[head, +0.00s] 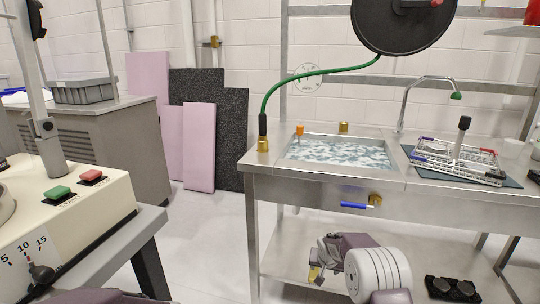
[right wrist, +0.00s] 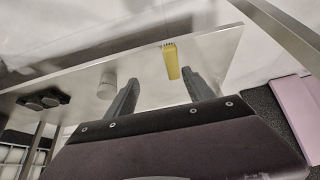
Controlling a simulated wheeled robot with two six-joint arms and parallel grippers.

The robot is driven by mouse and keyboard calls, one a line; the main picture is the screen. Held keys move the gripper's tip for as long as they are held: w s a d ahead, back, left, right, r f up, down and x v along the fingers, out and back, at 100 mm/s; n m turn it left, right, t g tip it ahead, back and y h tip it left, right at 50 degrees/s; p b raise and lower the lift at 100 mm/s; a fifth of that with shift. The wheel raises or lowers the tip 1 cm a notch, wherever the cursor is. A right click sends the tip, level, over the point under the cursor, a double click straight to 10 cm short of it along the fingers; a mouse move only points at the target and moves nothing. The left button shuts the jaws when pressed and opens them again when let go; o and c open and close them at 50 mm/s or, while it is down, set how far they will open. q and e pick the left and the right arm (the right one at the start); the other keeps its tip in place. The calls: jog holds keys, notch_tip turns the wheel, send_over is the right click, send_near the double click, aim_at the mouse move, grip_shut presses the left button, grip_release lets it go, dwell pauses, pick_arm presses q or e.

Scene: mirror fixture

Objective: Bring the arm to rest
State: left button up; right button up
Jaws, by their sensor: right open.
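My right gripper (right wrist: 164,88) shows in the right wrist view with its two dark fingers spread apart and nothing between their tips. A yellow piece (right wrist: 171,61) appears beyond the fingers, with a clear gap to them. In the head view my right arm is low in front of the sink bench (head: 262,180), by its lower shelf (head: 285,262). A small yellow piece (head: 314,273) shows beside my right gripper there. A purple part of my left arm is at the bottom left edge of the head view; the left gripper is out of view.
The sink basin (head: 340,152) holds bluish-white water; a dish rack (head: 457,163) stands to its right. A black double-knobbed item (head: 452,289) lies low at right. A cream machine (head: 75,215) with green and red buttons stands at left. Floor (head: 205,235) between them is clear.

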jog(key=s+d+f+p+v, duration=0.1)
jog(key=s+p+v, duration=0.1)
jog(key=v, duration=0.7)
jog(key=s+d+p+v, duration=0.1)
jog(key=v, duration=0.7)
jog(key=s+a+f+n+g+y+p, duration=0.1)
jog(key=s+f+g, duration=0.1)
jog(key=s, duration=1)
jog(key=s+f+n+g, duration=0.1)
jog(key=s+f+g, duration=0.1)
jog(key=s, duration=0.9)
notch_tip(320, 180, up, 37)
jog(key=n+p, duration=0.1)
jog(key=p, duration=3.7)
jog(key=shift+s+a+r, duration=0.15)
jog(key=shift+s+a, duration=0.2)
jog(key=shift+s, duration=0.1)
